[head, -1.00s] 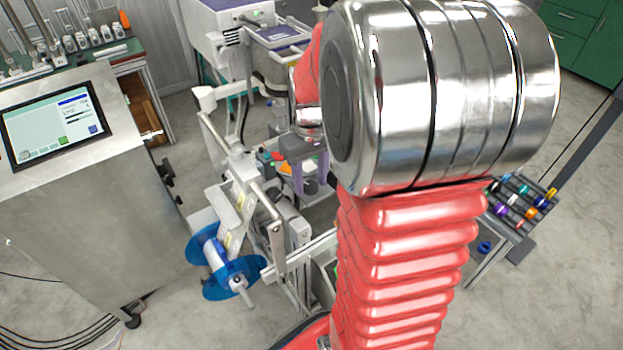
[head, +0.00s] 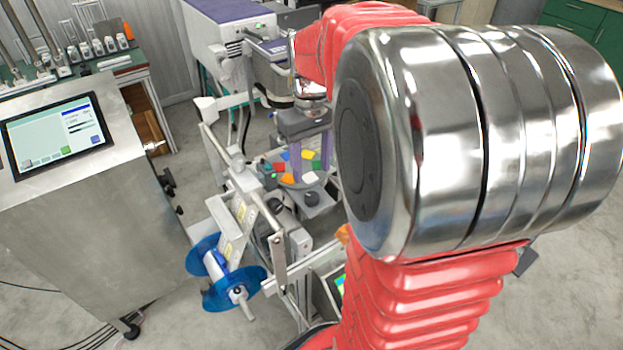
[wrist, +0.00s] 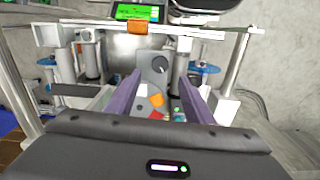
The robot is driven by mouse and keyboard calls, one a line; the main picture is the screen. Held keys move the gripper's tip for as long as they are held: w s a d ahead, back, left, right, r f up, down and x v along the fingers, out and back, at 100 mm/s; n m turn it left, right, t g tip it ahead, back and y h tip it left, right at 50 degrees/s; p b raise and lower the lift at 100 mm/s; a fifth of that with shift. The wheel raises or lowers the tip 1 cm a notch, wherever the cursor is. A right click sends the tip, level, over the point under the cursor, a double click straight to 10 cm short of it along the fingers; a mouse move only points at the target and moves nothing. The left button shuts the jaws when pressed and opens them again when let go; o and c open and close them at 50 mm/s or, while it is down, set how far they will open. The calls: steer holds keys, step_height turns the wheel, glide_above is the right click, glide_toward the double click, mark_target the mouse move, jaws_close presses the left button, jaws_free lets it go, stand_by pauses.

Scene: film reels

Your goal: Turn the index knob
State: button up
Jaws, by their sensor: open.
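The index knob is a small dark knob (wrist: 160,64) with a pale mark, on a grey panel (wrist: 150,82) in the wrist view. In the head view a dark knob (head: 311,198) stands on the grey unit, beside a disc of coloured segments (head: 286,172). My gripper (wrist: 160,77) is open and empty; its two purple fingers lie either side of the panel in the wrist view, with the knob seen between and a little beyond their tips. In the head view my gripper (head: 311,172) points down over the disc, behind the knob. I see no contact with the knob.
A blue film reel (head: 222,268) is mounted at the unit's front left. White rails (wrist: 72,22) frame the panel. A lit screen (wrist: 137,12) stands beyond it. A steel cabinet with a touchscreen (head: 58,133) stands left. Open floor lies between cabinet and reel.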

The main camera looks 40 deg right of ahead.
step_height(320, 180, up, 5)
steer(key=shift+r, duration=0.1)
steer(key=shift+w, duration=0.1)
stand_by(0.6)
steer(key=s+a+t, duration=0.2)
steer(key=s+a, duration=0.1)
steer(key=a, duration=0.3)
steer(key=s+a+f+n+t, duration=0.1)
steer(key=s+a, duration=0.3)
steer(key=a, duration=0.3)
steer(key=s+a+f+t, duration=0.1)
steer(key=s+a+t, duration=0.1)
steer(key=a, duration=0.4)
steer(key=shift+s+a+t, duration=0.3)
steer(key=shift+s, duration=0.45)
steer(key=shift+c, duration=0.2)
